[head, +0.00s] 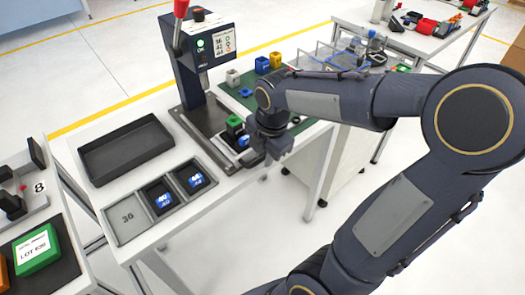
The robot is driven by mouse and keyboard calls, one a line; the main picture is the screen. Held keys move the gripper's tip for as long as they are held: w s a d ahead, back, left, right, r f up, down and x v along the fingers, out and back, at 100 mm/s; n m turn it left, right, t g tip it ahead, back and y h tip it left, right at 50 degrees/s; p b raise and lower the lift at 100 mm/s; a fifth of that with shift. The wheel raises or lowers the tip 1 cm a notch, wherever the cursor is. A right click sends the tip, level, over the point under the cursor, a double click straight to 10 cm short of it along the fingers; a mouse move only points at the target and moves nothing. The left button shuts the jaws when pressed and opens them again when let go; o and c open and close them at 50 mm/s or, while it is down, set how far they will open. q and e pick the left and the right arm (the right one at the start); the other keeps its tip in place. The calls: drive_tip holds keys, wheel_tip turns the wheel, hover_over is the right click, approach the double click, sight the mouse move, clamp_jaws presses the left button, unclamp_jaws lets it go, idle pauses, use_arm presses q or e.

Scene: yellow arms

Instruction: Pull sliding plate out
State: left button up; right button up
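A dark press (185,75) with a red-knobbed lever stands on the white table. Its grey base (198,130) reaches towards the front edge; I cannot make out a separate edge of the sliding plate. A green block (234,123) and a blue piece (243,141) sit at the right of the base, partly hidden by my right gripper. My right gripper (268,152) points down beside these pieces at the table's front. Its fingers are dark and blurred together, so whether they are open, or touch the plate, cannot be told. My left gripper is not in view.
An empty dark tray (126,148) lies left of the press. A grey three-bay holder (128,217) in front of it has two bays filled with blue-labelled pieces. A green mat (240,92) with coloured blocks and a wire rack (325,58) lie behind my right arm.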

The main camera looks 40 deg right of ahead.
drive_tip(key=shift+o, duration=1)
drive_tip(key=shift+r, duration=0.3)
wheel_tip(320, 180, up, 7)
drive_tip(key=s+p, duration=0.1)
drive_tip(key=shift+s, duration=0.15)
